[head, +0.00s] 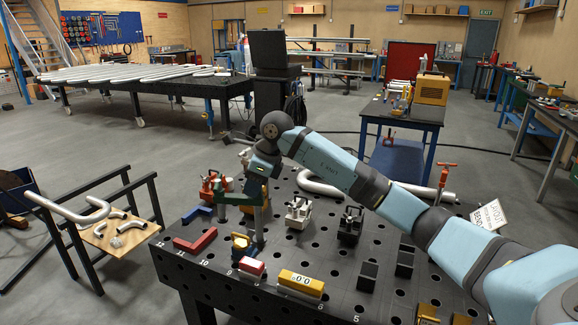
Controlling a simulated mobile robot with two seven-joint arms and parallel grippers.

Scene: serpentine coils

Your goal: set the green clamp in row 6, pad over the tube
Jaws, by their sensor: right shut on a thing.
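My right gripper (259,177) points down over the left part of the black perforated table (285,258). It is shut on the green clamp (234,199), near the top of the clamp's grey post. The clamp's green arm reaches left from the post. The post's lower end is by a yellow block, and I cannot tell whether it touches the table. The bent silver tube (350,188) lies along the far side of the table, right of the clamp and partly behind my right arm. Row number 6 (323,306) is on the table's front edge. My left gripper is out of view.
A red clamp (444,177) stands at the tube's right end. White (298,212) and black (350,225) toggle clamps stand mid-table. A red angle (196,242), yellow digital gauge (300,283) and black blocks (368,275) lie nearer the front. A cart with bent tubes (112,235) stands left.

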